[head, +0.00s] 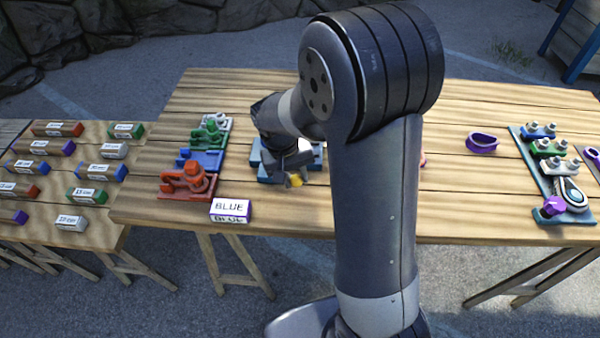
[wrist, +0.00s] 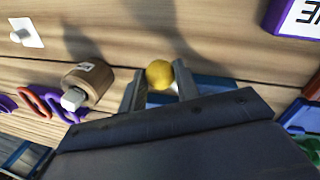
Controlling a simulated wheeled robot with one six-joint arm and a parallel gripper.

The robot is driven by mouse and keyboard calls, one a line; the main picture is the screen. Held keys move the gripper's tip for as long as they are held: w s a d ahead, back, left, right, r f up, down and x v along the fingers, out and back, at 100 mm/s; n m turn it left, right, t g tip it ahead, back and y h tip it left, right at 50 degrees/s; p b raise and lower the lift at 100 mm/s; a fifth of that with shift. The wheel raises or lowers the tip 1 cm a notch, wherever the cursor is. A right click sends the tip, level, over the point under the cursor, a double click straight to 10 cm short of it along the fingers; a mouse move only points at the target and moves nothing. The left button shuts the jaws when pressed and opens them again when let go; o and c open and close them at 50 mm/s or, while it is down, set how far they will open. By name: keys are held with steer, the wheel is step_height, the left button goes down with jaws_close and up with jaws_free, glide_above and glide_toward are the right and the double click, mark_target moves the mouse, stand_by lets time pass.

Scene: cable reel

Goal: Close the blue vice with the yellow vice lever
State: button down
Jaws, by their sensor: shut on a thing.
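The yellow vice lever shows as a round yellow knob (wrist: 160,74) between the fingertips of my gripper (wrist: 160,88) in the wrist view. My gripper is shut on it. In the head view the yellow end (head: 295,180) shows just below my gripper (head: 290,168). A blue base (head: 262,172), seemingly the blue vice, lies under and around the gripper. In the wrist view a blue part (wrist: 215,83) shows behind the fingers. My wrist and arm hide most of the vice, so its jaw gap cannot be told.
Red (head: 187,183) and green (head: 208,135) fixtures stand left of my gripper. A "BLUE" sign (head: 230,210) stands near the front edge. A brown spool (wrist: 88,84) and coloured loops (wrist: 38,103) show in the wrist view. A purple loop (head: 482,143) lies on the right.

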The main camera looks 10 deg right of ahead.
steer(key=a+m, duration=0.2)
steer(key=m, duration=0.1)
steer(key=shift+s+g+b, duration=0.3)
steer(key=shift+s, duration=0.1)
steer(key=a+m, duration=0.2)
steer(key=shift+s+m, duration=0.2)
steer(key=shift+m, duration=0.1)
steer(key=a+m+g, duration=0.1)
steer(key=a+m, duration=0.1)
steer(key=m, duration=0.1)
steer(key=shift+w+a+y, duration=0.1)
steer(key=shift+a+y, duration=0.2)
steer(key=shift+w+a+m+y, duration=0.2)
steer(key=shift+a+m, duration=0.35)
steer(key=shift+m, duration=0.4)
steer(key=shift+w+a+m+y, duration=0.1)
steer(key=shift+w+a+m, duration=0.2)
steer(key=shift+a+m, duration=0.45)
steer(key=shift+d+m, duration=0.15)
steer(key=shift+m, duration=0.15)
steer(key=c, duration=1.1)
jaws_free()
steer(key=shift+o, duration=0.2)
step_height(320, 180, up, 11)
steer(key=w+a, duration=0.1)
steer(key=w, duration=0.1)
steer(key=shift+f, duration=0.15)
